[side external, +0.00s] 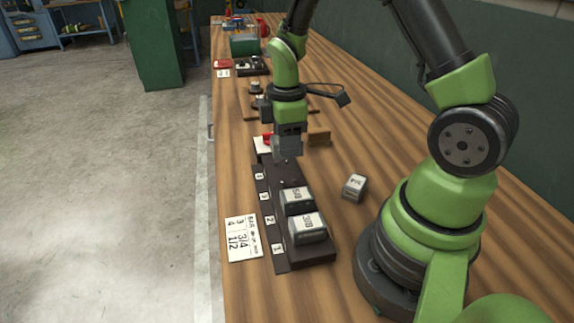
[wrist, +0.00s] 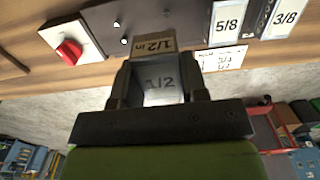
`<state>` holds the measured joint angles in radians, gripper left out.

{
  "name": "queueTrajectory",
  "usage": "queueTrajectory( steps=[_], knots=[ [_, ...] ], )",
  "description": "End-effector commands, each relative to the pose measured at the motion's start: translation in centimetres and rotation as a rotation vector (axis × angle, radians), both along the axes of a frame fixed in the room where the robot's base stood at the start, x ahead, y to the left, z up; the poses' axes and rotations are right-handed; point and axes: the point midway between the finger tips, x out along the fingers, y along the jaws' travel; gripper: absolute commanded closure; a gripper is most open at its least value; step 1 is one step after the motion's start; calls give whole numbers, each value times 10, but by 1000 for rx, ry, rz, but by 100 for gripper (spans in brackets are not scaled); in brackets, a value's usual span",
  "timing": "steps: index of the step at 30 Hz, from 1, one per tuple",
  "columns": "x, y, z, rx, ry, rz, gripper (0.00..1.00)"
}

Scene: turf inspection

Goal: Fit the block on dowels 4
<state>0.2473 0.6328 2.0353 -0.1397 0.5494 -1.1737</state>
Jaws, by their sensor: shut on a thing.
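My gripper (side external: 289,136) is shut on a grey block (side external: 287,149), marked 1/2 on its grey side and "1/2 in" on a tan face in the wrist view (wrist: 161,86). The block is at the far part of the dark dowel board (side external: 318,255); whether it touches the board is unclear. Bare metal dowels (wrist: 125,40) show left of the block in the wrist view. A 3/8 block (side external: 307,228) and a 5/8 block (side external: 297,199) sit on the board's near half. Number tags run along its left edge; the block hides part of the far end.
A loose grey block (side external: 354,187) lies on the table right of the board. A written card (side external: 242,238) lies left of it. A red knob on a white plate (wrist: 68,50) is beyond the board's far end. Trays and boxes stand farther back.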

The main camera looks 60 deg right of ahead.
Motion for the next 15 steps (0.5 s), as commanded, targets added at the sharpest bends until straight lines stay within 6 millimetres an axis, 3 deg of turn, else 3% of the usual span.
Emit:
queueTrajectory(
  steps=[7, 15],
  knots=[
    [32, -33, 5, -2, -4, -3, 83],
    [39, -41, 7, 0, -1, 0, 83]
  ],
)
